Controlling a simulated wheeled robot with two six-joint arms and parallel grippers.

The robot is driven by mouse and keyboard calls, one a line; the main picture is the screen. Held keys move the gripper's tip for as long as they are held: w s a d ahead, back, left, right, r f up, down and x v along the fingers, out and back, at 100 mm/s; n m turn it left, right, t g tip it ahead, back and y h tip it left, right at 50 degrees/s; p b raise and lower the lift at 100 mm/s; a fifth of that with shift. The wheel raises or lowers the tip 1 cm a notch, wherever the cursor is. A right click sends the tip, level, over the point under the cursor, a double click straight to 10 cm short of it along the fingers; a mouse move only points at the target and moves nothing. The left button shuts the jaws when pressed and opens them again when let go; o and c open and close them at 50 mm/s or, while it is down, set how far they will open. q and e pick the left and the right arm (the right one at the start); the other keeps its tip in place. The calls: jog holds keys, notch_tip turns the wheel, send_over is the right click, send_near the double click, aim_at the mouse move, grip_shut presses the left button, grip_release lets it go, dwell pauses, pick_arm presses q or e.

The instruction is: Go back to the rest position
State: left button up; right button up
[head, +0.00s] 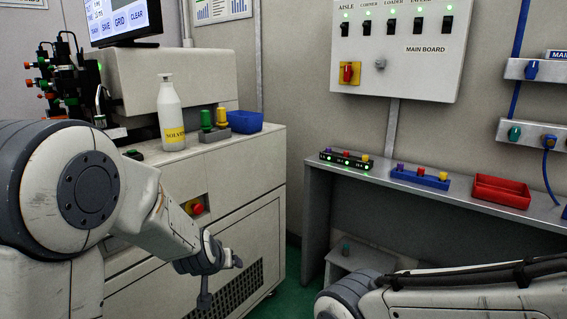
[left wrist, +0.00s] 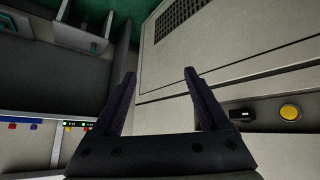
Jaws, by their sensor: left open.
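My left gripper (head: 221,281) hangs in front of the beige machine cabinet (head: 268,200), below the level of its top. In the left wrist view its two dark fingers (left wrist: 160,73) are spread apart with nothing between them. They show against the cabinet's pale side panels, apart from the yellow button (left wrist: 290,112) at the right. My right arm (head: 450,284) lies across the lower right of the head view. Its gripper is out of view.
A white solvent bottle (head: 170,118), green and yellow plungers and a blue bin (head: 245,122) stand on the cabinet. A grey bench (head: 400,178) at the right carries small coloured-peg racks and a red tray (head: 500,190). Green floor shows between cabinet and bench.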

pick_arm(q)
jog(key=s+a+f+m+g, duration=0.1)
jog(key=s+a+f+g, duration=0.15)
jog(key=s, duration=0.65)
jog(key=s+a+f+g, duration=0.1)
jog(key=s+g, duration=0.2)
jog(key=s, duration=0.7)
jog(key=s+d+r+m+g, duration=0.1)
jog(key=s+d+r+m, duration=0.25)
jog(key=s+d, duration=0.35)
jog(key=s+d+r+m+g, duration=0.2)
jog(key=s+d+m, duration=0.2)
jog(key=s+d, duration=0.3)
notch_tip(320, 180, up, 24)
jog(key=p, duration=2.4)
jog(key=shift+h, duration=0.4)
